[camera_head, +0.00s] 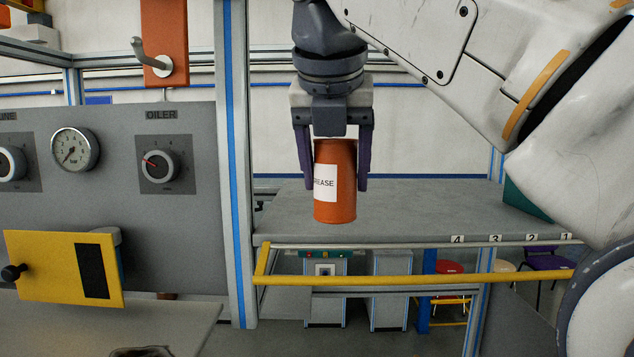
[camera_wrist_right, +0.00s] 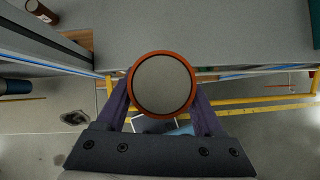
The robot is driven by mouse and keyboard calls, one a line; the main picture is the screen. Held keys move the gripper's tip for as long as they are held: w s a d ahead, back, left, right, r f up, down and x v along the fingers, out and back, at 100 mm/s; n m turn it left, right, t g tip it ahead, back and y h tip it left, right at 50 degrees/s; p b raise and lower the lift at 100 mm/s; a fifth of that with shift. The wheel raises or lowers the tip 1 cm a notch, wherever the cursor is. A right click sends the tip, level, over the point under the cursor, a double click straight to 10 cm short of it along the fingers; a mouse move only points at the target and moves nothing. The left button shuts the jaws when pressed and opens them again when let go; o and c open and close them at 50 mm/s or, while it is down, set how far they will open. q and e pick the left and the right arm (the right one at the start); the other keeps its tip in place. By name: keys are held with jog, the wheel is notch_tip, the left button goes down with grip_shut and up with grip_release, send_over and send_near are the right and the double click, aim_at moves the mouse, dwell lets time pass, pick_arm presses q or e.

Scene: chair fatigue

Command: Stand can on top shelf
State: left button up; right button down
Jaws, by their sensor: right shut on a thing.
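The can, an orange cylinder (camera_head: 346,207) with a white label reading in part "REASE", hangs upright in my right gripper (camera_head: 335,186). The purple fingers point down on either side of its upper part. In the right wrist view the round grey top of the can (camera_wrist_right: 163,85) with its orange rim sits between the fingers. The grey shelf top (camera_head: 420,205) lies behind the can in the head view. In the wrist view the can overlaps the shelf's front edge and yellow rail; its height above the shelf is unclear. My left gripper is out of view.
A yellow rail (camera_head: 400,281) runs along the shelf front. A blue-striped post (camera_head: 237,160) stands left of the can. Left of it is a panel with a gauge (camera_head: 75,149) and knobs. A brown cylinder (camera_wrist_right: 41,11) lies in the wrist view's upper left.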

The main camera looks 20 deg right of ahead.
jog(key=w+d+p, duration=0.1)
jog(key=w+d, duration=0.1)
jog(key=w, duration=0.1)
jog(key=w+d+p, duration=0.1)
jog(key=w+d, duration=0.1)
jog(key=w, duration=0.2)
jog(key=w+d+p, duration=0.1)
jog(key=w+p, duration=0.1)
jog(key=w, duration=0.2)
jog(key=shift+w+d+r, duration=0.1)
jog(key=shift+d, duration=0.3)
jog(key=shift+p+x, duration=0.3)
jog(key=shift+x, duration=0.95)
jog(key=shift+f, duration=0.8)
jog(key=shift+f, duration=0.15)
grip_release()
